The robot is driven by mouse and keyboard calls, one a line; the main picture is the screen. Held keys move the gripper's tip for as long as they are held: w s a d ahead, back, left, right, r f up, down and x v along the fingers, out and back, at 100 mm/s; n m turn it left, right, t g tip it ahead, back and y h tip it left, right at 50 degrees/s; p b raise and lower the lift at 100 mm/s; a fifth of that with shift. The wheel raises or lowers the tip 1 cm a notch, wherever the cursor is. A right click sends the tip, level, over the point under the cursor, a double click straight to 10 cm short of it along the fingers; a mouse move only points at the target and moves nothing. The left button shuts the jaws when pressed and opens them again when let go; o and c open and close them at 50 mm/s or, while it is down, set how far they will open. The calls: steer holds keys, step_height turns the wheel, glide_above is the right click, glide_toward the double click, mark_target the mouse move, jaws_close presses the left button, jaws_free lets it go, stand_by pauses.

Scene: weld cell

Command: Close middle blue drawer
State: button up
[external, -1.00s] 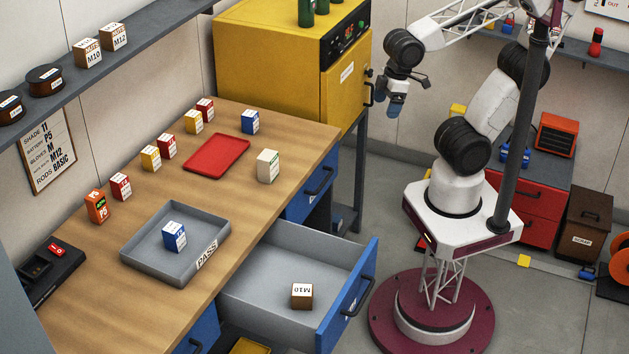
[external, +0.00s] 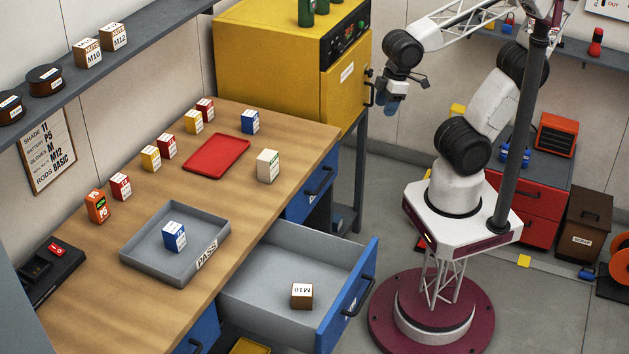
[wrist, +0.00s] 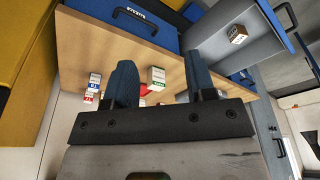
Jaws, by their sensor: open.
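The middle blue drawer (external: 348,295) stands pulled far out from the bench, with a grey inside and a dark bar handle (external: 358,297) on its blue front. A brown box marked M10 (external: 302,296) lies in it. In the wrist view the drawer (wrist: 262,42) shows at the upper right with the brown box (wrist: 237,34) inside. My gripper (external: 392,104) hangs in the air to the right of the yellow cabinet, above and beyond the drawer, touching nothing. In the wrist view its two blue fingers (wrist: 160,88) are apart with nothing held between them.
The bench top (external: 120,315) carries a grey PASS tray (external: 190,275) with a blue box, a red tray (external: 217,154) and several small boxes. The yellow cabinet (external: 265,60) stands behind. Another blue drawer (external: 318,185) is shut. Floor between the drawer and my base is narrow.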

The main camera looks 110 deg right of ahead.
steer(key=shift+w+a+f+n+g, duration=0.3)
steer(key=shift+w, duration=0.2)
steer(key=c, duration=0.4)
steer(key=shift+w+a+f+n+g+h, duration=0.4)
steer(key=shift+w+a+f+n, duration=0.1)
steer(key=shift+w, duration=0.2)
jaws_close()
steer(key=w+a+f+n+g+h, duration=0.1)
steer(key=w+a+f+n+h, duration=0.5)
steer(key=a, duration=0.4)
steer(key=w+a+f+n+h, duration=0.4)
steer(key=w+a+f+n, duration=0.25)
steer(key=a+f, duration=0.2)
steer(key=s+a+f+n+t, duration=0.1)
steer(key=a+f+n+t, duration=0.3)
steer(key=a, duration=0.5)
steer(key=s+a+f+n+t+h, duration=0.1)
steer(key=a+f+n+t, duration=0.3)
steer(key=a+f, duration=0.4)
steer(key=s+a+f+n+t, duration=0.2)
steer(key=a+f+n+t, duration=0.2)
steer(key=a, duration=0.6)
step_height(320, 180, down, 2)
steer(key=shift+f+n+t+h, duration=0.2)
steer(key=shift+n+t+h, duration=0.1)
steer(key=shift+n+h, duration=0.15)
steer(key=shift+s+a, duration=0.1)
